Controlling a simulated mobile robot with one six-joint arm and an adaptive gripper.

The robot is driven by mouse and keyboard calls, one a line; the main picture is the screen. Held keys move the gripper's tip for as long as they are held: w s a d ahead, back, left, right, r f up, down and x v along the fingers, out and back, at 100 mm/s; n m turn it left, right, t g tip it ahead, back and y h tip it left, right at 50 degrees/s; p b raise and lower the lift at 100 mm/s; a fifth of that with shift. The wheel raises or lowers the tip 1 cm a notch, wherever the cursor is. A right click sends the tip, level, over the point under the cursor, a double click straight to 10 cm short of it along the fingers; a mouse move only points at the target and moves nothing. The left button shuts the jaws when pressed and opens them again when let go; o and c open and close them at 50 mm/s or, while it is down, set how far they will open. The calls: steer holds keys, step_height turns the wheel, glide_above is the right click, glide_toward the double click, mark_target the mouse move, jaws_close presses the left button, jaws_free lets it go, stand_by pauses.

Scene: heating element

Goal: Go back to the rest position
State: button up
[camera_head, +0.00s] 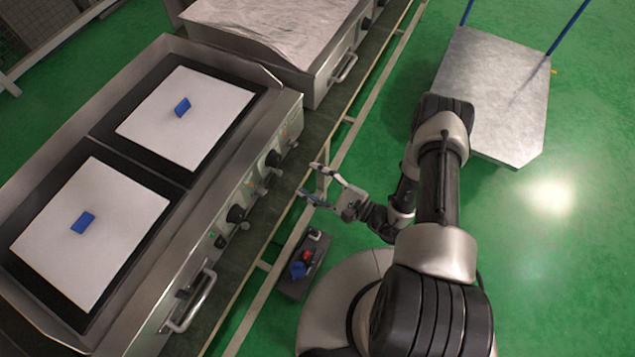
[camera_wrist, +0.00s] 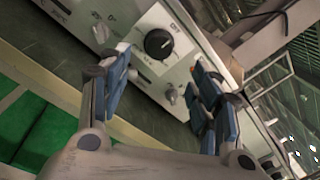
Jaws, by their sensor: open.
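My gripper (camera_head: 312,184) is open and empty in the head view, in the gap between the stove front and my base. Its two blue-padded fingers also show in the wrist view (camera_wrist: 165,95), spread apart, with the stove's front panel (camera_wrist: 150,30) and a black knob (camera_wrist: 159,44) beyond them. The fingers appear clear of the knob in the head view. The stove (camera_head: 215,190) has two white plates (camera_head: 187,140) (camera_head: 60,240) in dark frames. A small blue piece (camera_head: 183,107) lies on the far plate, and another blue piece (camera_head: 83,222) lies on the near plate.
A second steel unit (camera_head: 275,35) stands behind the stove. A dark box (camera_head: 293,284) with red and blue items sits low beside my base. A grey platform cart (camera_head: 495,90) with blue posts stands at the upper right. Green floor (camera_head: 560,260) is clear at the right.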

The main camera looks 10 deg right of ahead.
steer(key=shift+v, duration=0.8)
steer(key=s+a+r+n+g, duration=0.3)
steer(key=r+n+g, duration=0.4)
steer(key=r, duration=0.5)
steer(key=s+a+r+n+g, duration=0.3)
steer(key=r+n+g, duration=0.4)
steer(key=r, duration=0.5)
steer(key=s+d+r+n+t+h, duration=0.5)
steer(key=s+d+r+t+h, duration=0.1)
steer(key=s+d+r+h, duration=0.5)
step_height(320, 180, up, 2)
steer(key=h, duration=0.2)
steer(key=shift+d+r+h, duration=0.15)
steer(key=shift+r+h, duration=0.05)
steer(key=shift+h, duration=0.2)
